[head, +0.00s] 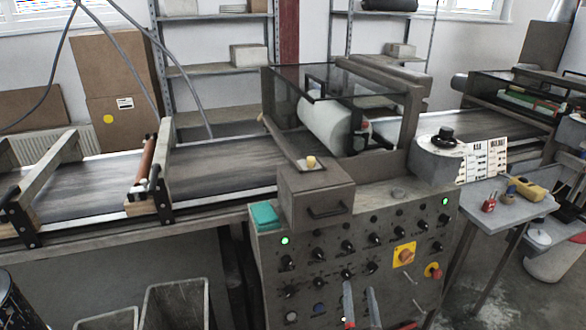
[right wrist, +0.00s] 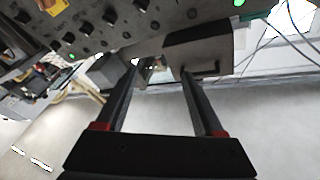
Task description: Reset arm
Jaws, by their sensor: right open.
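My right gripper (head: 360,306) shows at the bottom of the head view, in front of the control panel (head: 330,262). Its two dark fingers with red parts stand apart, with nothing between them. The right wrist view also shows the right gripper (right wrist: 160,70) open and empty, with the panel's knobs and a box with a handle beyond the fingertips. I cannot tell how far the fingertips are from the panel. My left gripper is in neither view.
A grey conveyor (head: 225,168) runs across the scene behind the panel, with a glass-covered roller unit (head: 340,120) on it. A small side table (head: 505,208) with a yellow tool (head: 528,188) stands at the right. Open bins (head: 175,300) stand at the lower left.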

